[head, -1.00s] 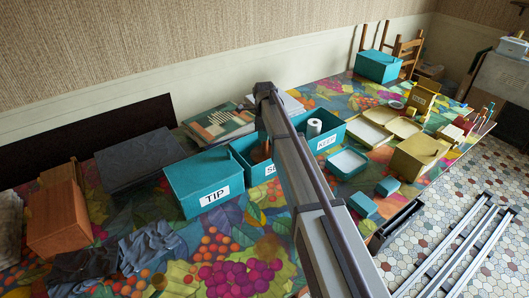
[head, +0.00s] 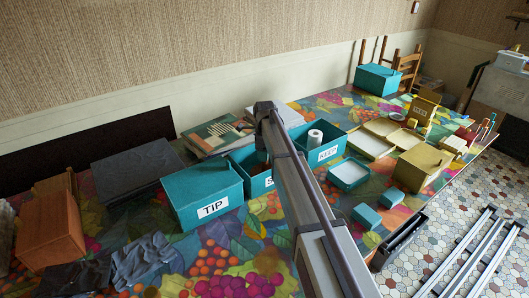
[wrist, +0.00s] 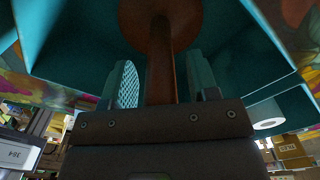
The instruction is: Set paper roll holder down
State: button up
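The paper roll holder (wrist: 161,65) shows in the wrist view as a reddish-brown rod with a round disc at its far end. It is inside a teal box (wrist: 85,45). My gripper (wrist: 163,82) has one finger on each side of the rod, with a narrow gap showing on both sides, so it looks open around it. In the head view the middle teal box (head: 245,163), its label partly hidden, stands behind my arm. Only a small brown patch of the holder shows there. Whether the disc rests on the box floor is unclear.
The TIP box (head: 198,181) stands to the left, and the KEEP box (head: 329,154), with a white paper roll (head: 314,139), to the right. Books (head: 215,135), a yellow box (head: 423,164) and small teal boxes (head: 367,215) lie around on the patterned table.

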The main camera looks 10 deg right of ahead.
notch_tip(320, 180, up, 13)
jog(key=p, duration=1.2)
jog(key=shift+f+p, duration=0.2)
jog(key=shift+p, duration=0.1)
jog(key=s+n, duration=2.2)
jog(key=s, duration=1.4)
jog(key=shift+s+d+f, duration=0.15)
jog(key=shift+s, duration=0.1)
